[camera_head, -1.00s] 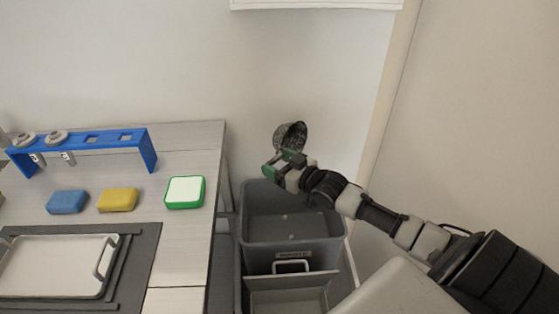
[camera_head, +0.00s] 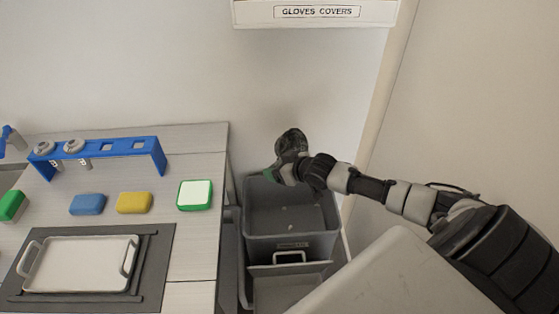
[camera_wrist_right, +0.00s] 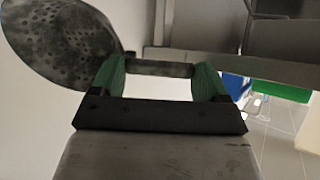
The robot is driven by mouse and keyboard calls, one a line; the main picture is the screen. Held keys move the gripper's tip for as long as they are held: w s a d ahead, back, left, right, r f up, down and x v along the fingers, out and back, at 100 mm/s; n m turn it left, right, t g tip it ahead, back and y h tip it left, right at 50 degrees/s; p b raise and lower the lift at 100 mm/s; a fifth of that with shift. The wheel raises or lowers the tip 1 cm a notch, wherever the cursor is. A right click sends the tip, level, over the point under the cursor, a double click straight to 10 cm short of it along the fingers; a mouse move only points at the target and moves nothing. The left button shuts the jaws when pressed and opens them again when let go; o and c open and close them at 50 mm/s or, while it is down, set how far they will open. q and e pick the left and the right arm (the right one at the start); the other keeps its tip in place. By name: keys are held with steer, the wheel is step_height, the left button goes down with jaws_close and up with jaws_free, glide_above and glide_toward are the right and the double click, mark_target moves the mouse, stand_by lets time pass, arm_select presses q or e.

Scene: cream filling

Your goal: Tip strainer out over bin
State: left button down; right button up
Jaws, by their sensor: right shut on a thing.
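My right gripper (camera_head: 279,172) is above the back left part of the grey bin (camera_head: 290,246). In the right wrist view its green fingertips (camera_wrist_right: 160,80) are closed on the bar-like handle (camera_wrist_right: 160,68) of the strainer. The strainer (camera_head: 291,141) is a dark metal bowl, tilted on its side above the bin's back edge. Its perforated surface (camera_wrist_right: 65,40) shows in the right wrist view. The gripper partly hides the strainer in the head view. A few small pale specks show in the bin. My left gripper is not in view.
The table at left holds a blue rack (camera_head: 110,150), a blue sponge (camera_head: 88,204), a yellow sponge (camera_head: 134,202), a green-and-white box (camera_head: 195,194) and a white tray (camera_head: 78,240). A wall stands behind the bin. A "GLOVES COVERS" box (camera_head: 316,12) hangs above.

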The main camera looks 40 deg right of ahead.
steer(key=shift+w+r+g+p, duration=0.1)
steer(key=shift+r+g+p, duration=0.4)
steer(key=shift+g+p, duration=0.35)
steer(key=shift+f+g+p, duration=0.1)
steer(key=shift+g+p, duration=0.15)
steer(key=shift+p, duration=0.25)
arm_select(q)
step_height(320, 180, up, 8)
steer(key=p, duration=0.4)
arm_select(e)
steer(key=shift+f+g+h, duration=0.2)
steer(key=shift+g+h, duration=0.45)
steer(key=shift+g, duration=1.65)
steer(key=shift+f+g+h, duration=0.15)
steer(key=shift+g+h, duration=0.5)
steer(key=shift+g, duration=1.65)
